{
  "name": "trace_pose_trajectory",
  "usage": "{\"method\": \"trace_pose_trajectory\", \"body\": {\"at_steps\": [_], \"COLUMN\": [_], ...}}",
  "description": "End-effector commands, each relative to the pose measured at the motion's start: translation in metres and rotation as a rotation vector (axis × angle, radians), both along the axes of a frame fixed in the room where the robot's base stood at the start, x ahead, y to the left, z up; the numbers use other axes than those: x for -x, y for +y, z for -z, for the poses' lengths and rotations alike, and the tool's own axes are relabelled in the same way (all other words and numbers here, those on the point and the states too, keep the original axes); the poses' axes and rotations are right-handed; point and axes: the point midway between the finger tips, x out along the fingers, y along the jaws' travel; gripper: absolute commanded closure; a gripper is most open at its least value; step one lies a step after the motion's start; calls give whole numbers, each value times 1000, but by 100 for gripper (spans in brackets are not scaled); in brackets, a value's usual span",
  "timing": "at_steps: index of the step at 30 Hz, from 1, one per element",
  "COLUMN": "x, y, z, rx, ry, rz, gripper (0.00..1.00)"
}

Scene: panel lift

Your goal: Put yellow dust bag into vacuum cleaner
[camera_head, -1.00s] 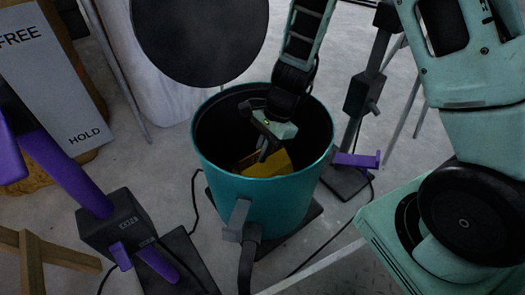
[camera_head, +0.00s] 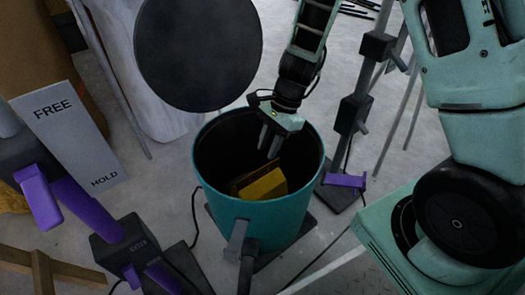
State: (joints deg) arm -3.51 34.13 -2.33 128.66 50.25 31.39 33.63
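The yellow dust bag (camera_head: 264,186) lies inside the teal vacuum cleaner drum (camera_head: 255,217), low against the near right side of its dark interior. A brown edge shows on the bag's left side. My gripper (camera_head: 269,146) is above the bag, at the drum's far right rim. Its two fingers point down and are spread apart, with nothing between them. The bag is clear of the fingers. The round dark lid (camera_head: 198,50) stands raised behind the drum. The bag's underside is hidden.
A grey panel marked FREE and HOLD (camera_head: 68,135) stands at the left. Purple-handled clamps (camera_head: 90,207) stand at lower left, and another purple lever (camera_head: 345,181) is right of the drum. Stands and a cable are close around it.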

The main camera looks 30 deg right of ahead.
Motion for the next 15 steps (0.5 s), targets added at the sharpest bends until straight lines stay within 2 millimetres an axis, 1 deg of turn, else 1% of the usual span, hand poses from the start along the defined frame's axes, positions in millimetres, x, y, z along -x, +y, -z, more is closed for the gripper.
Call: {"method": "trace_pose_trajectory", "body": {"at_steps": [1,3,7,9,11,14,15], "x": [-1,-2,-2,0,6,30,45], "y": [-4,-7,-11,-7,4,35,50], "z": [-14,-21,-29,-35,-45,-71,-85], "rx": [1,1,0,-3,-8,-19,-21], "ry": [-2,-2,-1,-10,-32,-103,-143], "rz": [2,3,-1,-33,-111,-368,-509], "gripper": [73,73,73,73,73,73,73]}}
